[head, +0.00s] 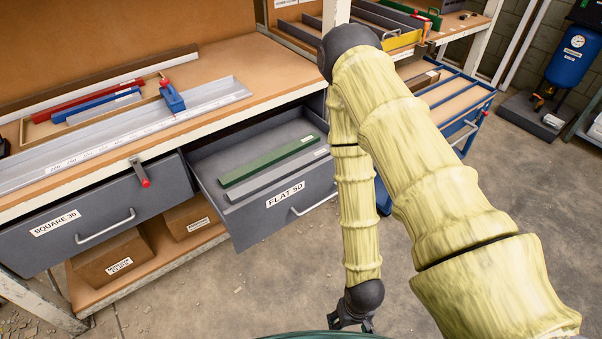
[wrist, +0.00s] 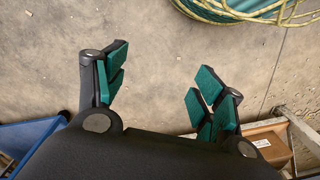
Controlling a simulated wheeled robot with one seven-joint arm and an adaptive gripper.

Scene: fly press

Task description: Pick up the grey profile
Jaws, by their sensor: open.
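A grey profile (head: 279,175) lies flat in the open drawer labelled FLAT 50 (head: 262,215). A green profile (head: 268,161) lies beside it, on its far side. My gripper (head: 352,322) hangs low over the floor, to the right of the drawer and nearer to me, away from both profiles. My arm reaches down to it from the upper right. In the wrist view my gripper (wrist: 163,88) is open, its green pads wide apart with only bare floor between them. The grey profile does not show in the wrist view.
The bench (head: 120,160) above the drawer holds red, blue and grey pieces and a long grey rail. The drawer SQUARE 30 (head: 95,222) is at the left. A blue-framed cart (head: 455,100) stands behind my arm.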

